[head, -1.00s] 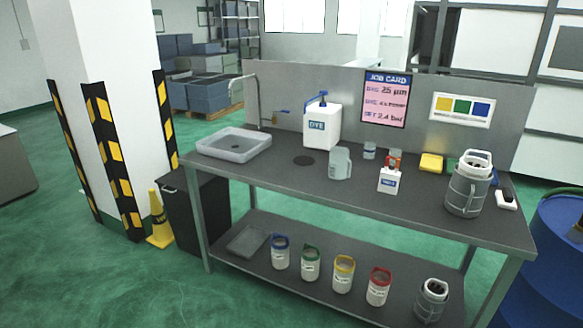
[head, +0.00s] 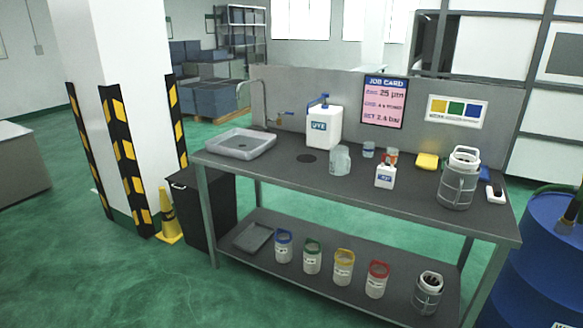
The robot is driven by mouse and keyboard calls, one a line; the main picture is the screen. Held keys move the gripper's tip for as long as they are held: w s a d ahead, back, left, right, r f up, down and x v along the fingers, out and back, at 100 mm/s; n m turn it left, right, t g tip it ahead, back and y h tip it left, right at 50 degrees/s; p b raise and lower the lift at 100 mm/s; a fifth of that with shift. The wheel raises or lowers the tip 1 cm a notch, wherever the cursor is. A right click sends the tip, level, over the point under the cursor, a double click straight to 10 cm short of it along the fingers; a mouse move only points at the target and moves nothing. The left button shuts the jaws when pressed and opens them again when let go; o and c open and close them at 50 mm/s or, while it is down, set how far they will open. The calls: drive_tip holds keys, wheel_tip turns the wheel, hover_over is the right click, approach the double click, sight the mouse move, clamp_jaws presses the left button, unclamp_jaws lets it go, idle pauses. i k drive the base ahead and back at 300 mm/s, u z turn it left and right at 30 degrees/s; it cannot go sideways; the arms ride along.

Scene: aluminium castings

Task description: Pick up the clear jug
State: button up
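The clear jug (head: 340,159) stands upright on the dark workbench top (head: 270,171), near the middle. It is pale and see-through and looks empty, though it is small in view. It stands to the right of a dark round spot on the bench and in front of the white DYE container (head: 323,127). A small white labelled bottle (head: 385,176) stands to its right, apart from it. My gripper is not in view.
A grey sink tray (head: 240,144) with a tap fills the bench's left end. A grey handled canister (head: 459,178) stands at the right. Several colour-rimmed pots line the lower shelf. A blue drum (head: 547,255) stands right of the bench; a yellow cone (head: 168,218) stands left. Green floor in front is clear.

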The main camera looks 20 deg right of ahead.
sight(340, 159)
drive_tip(key=u, duration=0.75)
drive_tip(key=k, duration=0.9)
drive_tip(key=u, duration=0.8)
drive_tip(key=k, duration=0.6)
drive_tip(key=z, duration=0.25)
drive_tip(key=i, duration=0.6)
drive_tip(key=z, duration=0.8)
drive_tip(key=i, duration=1.6)
drive_tip(key=u, duration=0.1)
